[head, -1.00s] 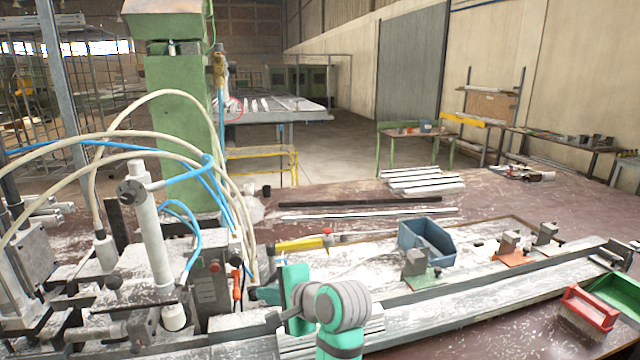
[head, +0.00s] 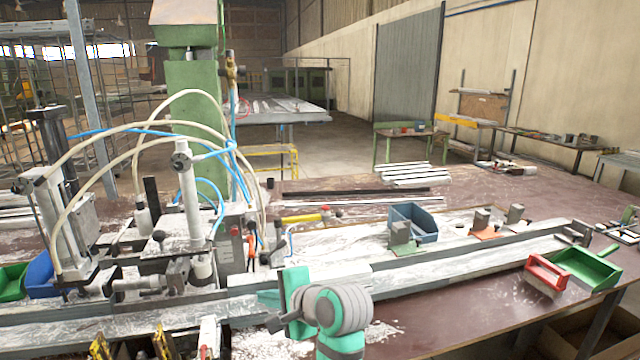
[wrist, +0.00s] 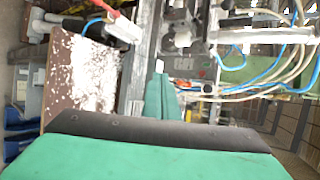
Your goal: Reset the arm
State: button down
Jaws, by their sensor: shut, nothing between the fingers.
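My arm shows in the head view at the lower middle, with its green and grey wrist in front of the bench. My gripper (head: 268,308) points left there, its fingers partly hidden by the wrist. In the wrist view the green fingers of my gripper (wrist: 160,97) are together with nothing between them. The clamp machine (head: 190,255) with its upright cylinders and hoses stands to the left of my gripper, apart from it as far as I can tell. The long metal profile rail (head: 450,253) runs along the bench behind my arm.
A blue bin (head: 414,222), an orange-based clamp block (head: 483,226) and a green-based one (head: 400,238) stand on the bench. At right are a green bin (head: 588,266) and a red-handled brush (head: 548,272). Profiles (head: 415,175) lie behind. Yellow-handled tools line the front edge at lower left.

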jog(key=s+d+f+t+h, duration=0.1)
jog(key=s+d+f, duration=0.1)
jog(key=f, duration=0.7)
jog(key=s+d+f+t+h, duration=0.1)
jog(key=s+f, duration=0.1)
jog(key=f, duration=0.7)
jog(key=s+d+f+n+t+h, duration=0.25)
jog(key=s+d+f, duration=0.25)
jog(key=s+f, duration=0.65)
jog(key=s+d+f+n+h, duration=0.2)
jog(key=s, duration=0.7)
jog(key=s+d+f+n+h, duration=0.2)
jog(key=s, duration=0.6)
jog(key=s+r+n+t, duration=0.1)
jog(key=s+r+n, duration=0.1)
jog(key=s, duration=0.6)
jog(key=s+r+n+t, duration=0.1)
jog(key=s+r+n, duration=0.2)
jog(key=s+r, duration=0.2)
jog(key=s, duration=0.2)
jog(key=shift+s+n, duration=0.35)
jog(key=shift+a, duration=0.1)
